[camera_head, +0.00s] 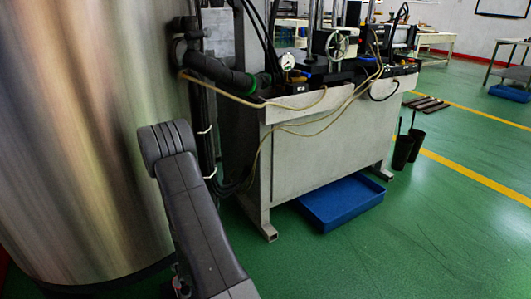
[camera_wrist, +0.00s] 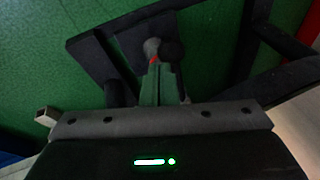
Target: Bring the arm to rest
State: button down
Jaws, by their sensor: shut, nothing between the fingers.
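My gripper (camera_wrist: 157,65) shows in the wrist view, dim and seen from above its body. Its narrow fingers are together at the middle of the picture, with nothing held between them. Green floor (camera_wrist: 40,80) lies behind it, along with dark bars whose nature I cannot tell. In the head view my arm link (camera_head: 200,220) rises from the bottom centre and ends in a dark rounded joint. My gripper is hidden in that view.
A large steel tank (camera_head: 80,130) fills the left, close beside my arm. A grey machine bench (camera_head: 325,150) with hoses stands ahead, a blue tray (camera_head: 341,203) under it. Dark cylindrical containers (camera_head: 408,150) stand at its right. Green floor is open at the right.

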notch_tip(320, 180, up, 7)
jog(key=w+p, duration=0.2)
jog(key=p, duration=0.1)
jog(key=shift+w+a, duration=0.3)
jog(key=shift+a, duration=0.05)
dwell(0.5)
